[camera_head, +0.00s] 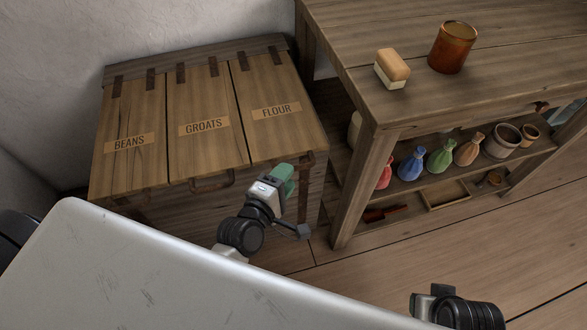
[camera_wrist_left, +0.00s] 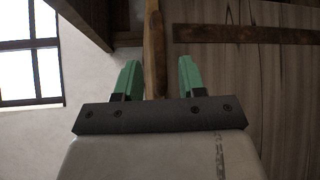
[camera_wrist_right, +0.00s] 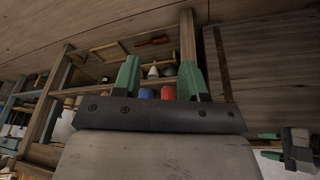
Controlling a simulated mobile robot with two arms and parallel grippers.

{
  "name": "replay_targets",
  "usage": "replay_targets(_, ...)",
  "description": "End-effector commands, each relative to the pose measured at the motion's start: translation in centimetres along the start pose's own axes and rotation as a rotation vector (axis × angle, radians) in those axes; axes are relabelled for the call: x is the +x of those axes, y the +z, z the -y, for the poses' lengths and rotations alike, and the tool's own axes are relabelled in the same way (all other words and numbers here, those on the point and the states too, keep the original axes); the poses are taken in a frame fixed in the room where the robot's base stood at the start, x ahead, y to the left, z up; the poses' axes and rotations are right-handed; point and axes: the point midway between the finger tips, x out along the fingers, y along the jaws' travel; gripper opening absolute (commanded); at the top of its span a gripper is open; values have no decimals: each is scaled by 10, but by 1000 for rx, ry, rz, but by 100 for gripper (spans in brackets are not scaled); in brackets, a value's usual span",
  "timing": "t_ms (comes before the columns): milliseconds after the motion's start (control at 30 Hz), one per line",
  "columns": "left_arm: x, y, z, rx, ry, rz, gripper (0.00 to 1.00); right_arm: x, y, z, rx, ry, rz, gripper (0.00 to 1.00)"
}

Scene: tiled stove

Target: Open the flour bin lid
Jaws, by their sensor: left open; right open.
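The flour bin lid (camera_head: 268,104) is the right one of three plank lids on a wooden chest and lies shut. Its dark handle (camera_head: 307,160) is at the front edge, partly hidden by my left gripper (camera_head: 285,174). My left gripper is open, with its green fingers at the front edge by that handle. In the left wrist view a brown bar (camera_wrist_left: 155,40) stands between the open fingers (camera_wrist_left: 158,64); I cannot tell whether they touch it. My right gripper (camera_wrist_right: 159,68) is open and empty, facing the shelves under the table.
The groats lid (camera_head: 205,122) and beans lid (camera_head: 129,138) are shut. A wooden table (camera_head: 395,110) stands right of the chest, with a brown cup (camera_head: 452,48) and a brush-like block (camera_head: 392,68) on top. Several coloured sacks (camera_head: 440,158) stand on its shelf. The floor (camera_head: 400,255) in front is clear.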

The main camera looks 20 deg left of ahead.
Motion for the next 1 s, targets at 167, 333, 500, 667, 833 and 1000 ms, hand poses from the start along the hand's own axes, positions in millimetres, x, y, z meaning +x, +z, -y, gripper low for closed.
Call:
replay_targets(167, 26, 0, 1, -1, 1, 0, 40, -15, 1, 0, 1, 1, -8, 43)
replay_targets(333, 36, 0, 0, -1, -1, 1, 40, -22, 1, -1, 1, 2, -11, 43)
replay_targets(500, 37, 0, 0, 0, -2, 1, 40, -24, 1, -1, 1, 2, -11, 43)
replay_targets(667, 37, 0, 0, 0, -2, 1, 31, -23, 1, -1, 1, 2, -11, 43)
replay_targets(833, 37, 0, 0, 1, -2, 1, 5, -23, 1, -1, 1, 2, -11, 43)
replay_targets(1000, 37, 0, 0, 1, -2, 1, 0, -23, 1, -1, 1, 2, -11, 43)
